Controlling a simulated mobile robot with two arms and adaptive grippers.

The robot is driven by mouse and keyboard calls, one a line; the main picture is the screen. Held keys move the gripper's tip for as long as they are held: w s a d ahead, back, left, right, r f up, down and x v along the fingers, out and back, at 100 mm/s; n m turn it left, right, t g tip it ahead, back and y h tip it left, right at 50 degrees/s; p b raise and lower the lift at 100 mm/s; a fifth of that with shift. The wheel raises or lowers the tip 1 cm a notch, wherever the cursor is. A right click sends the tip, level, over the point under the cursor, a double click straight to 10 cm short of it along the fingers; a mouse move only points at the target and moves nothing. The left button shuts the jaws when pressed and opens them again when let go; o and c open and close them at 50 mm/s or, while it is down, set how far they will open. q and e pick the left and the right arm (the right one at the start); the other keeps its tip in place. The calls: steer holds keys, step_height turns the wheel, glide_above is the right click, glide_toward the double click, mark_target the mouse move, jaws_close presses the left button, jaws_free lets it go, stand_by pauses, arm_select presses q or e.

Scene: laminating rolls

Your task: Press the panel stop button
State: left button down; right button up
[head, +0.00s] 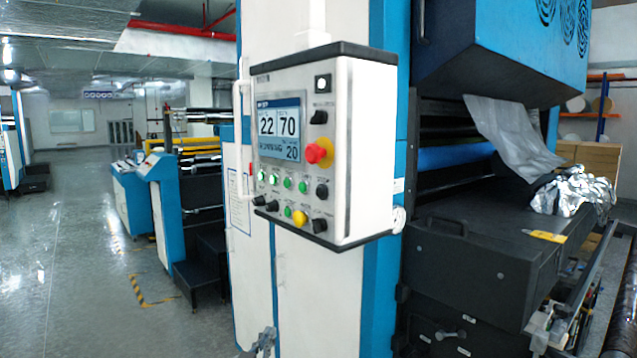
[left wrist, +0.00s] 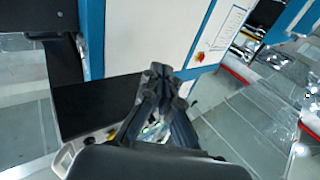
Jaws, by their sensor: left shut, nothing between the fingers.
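The control panel (head: 352,150) is a white box with a dark top edge, fixed to the machine's front. A red mushroom stop button (head: 318,152) sits right of its lit screen (head: 281,130). Green buttons, a yellow button (head: 300,218) and black knobs are below the screen. My left gripper (head: 265,338) is at the bottom edge of the head view, below the panel and well apart from it. In the left wrist view my left gripper (left wrist: 160,72) is shut and empty, its fingertips together. The panel does not show clearly there. My right gripper is not in view.
A white handle (head: 238,135) stands out at the panel's left side. A dark machine tray (head: 480,250) with crumpled silver film (head: 575,190) juts out at the right. The grey floor (head: 75,260) at the left is open. A small red part (left wrist: 200,57) shows in the wrist view.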

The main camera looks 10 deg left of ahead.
mark_target(321, 192)
arm_select(q)
steer(key=s+d+r+t+h+p, duration=0.1)
steer(key=s+r+t, duration=0.2)
steer(key=r, duration=1.3)
steer(key=s+d+r+t+h+p, duration=0.1)
steer(key=s+d+r+t+p, duration=0.1)
steer(key=r, duration=1.4)
steer(key=shift+s+d+r+m+t+h, duration=0.2)
steer(key=shift+s+r+m+t+h, duration=0.15)
steer(key=shift+s+t, duration=0.35)
steer(key=w+d+b, duration=0.2)
steer(key=w+d, duration=0.3)
steer(key=w, duration=0.2)
steer(key=shift+d, duration=0.25)
steer(key=shift+s, duration=0.1)
steer(key=shift+b, duration=0.35)
